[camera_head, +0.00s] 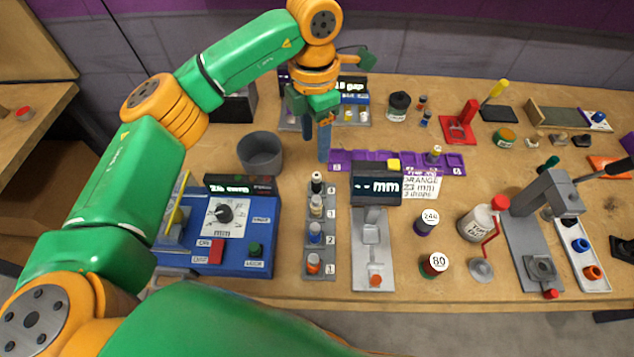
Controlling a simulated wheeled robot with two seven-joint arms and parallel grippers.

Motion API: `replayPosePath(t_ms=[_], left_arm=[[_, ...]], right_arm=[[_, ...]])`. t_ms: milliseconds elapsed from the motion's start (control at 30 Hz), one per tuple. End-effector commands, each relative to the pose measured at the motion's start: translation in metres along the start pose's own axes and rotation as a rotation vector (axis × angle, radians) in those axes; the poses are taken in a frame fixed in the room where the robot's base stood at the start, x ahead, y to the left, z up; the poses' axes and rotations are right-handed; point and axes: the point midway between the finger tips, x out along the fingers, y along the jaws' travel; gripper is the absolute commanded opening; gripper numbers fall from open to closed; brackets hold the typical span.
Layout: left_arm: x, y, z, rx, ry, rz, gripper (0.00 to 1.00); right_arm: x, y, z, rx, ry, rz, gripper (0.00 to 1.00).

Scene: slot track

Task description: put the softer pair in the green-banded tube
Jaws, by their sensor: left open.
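My left gripper (316,148) is open and empty, pointing down above the far middle of the bench, by the left end of a purple slotted rail (360,163). A grey numbered rack (320,271) holds several small upright pieces: an orange one (313,264), a blue one (315,233), a tan one (316,207) and a white one with a dark top (316,183). A small yellow-topped piece (434,155) stands on the purple rail. I cannot pick out a green-banded tube for certain, or tell which pieces are softer. My right gripper is out of view.
A blue dial unit (237,266) and a grey cup (260,152) stand left of the rack. A grey gauge (373,258) stands right, then jars marked 240 (427,226) and 80 (434,266). A grey press (520,240) is farther right. The front edge is mostly clear.

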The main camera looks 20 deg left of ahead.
Motion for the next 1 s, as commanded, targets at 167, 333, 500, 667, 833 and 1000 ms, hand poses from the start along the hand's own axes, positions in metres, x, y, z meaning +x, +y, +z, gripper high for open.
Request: replayPosePath(t_ms=[167, 333, 500, 667, 833, 1000], left_arm=[[0.034, 0.000, 0.000, 0.001, 0.000, 0.000, 0.59], [0.043, 0.000, 0.000, 0.000, 0.002, -0.001, 0.59], [0.069, 0.000, 0.003, 0.000, 0.006, -0.005, 0.59], [0.098, 0.001, 0.005, 0.001, 0.001, -0.003, 0.59], [0.103, 0.001, 0.005, 0.001, 0.000, 0.000, 0.59], [0.103, 0.001, 0.005, 0.001, 0.000, 0.000, 0.30]], right_arm=[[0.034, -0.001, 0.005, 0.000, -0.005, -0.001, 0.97], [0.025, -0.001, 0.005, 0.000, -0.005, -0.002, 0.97], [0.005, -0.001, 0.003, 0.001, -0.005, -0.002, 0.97], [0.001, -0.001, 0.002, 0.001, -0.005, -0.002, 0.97], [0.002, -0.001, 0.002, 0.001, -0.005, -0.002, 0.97], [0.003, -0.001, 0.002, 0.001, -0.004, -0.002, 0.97]])
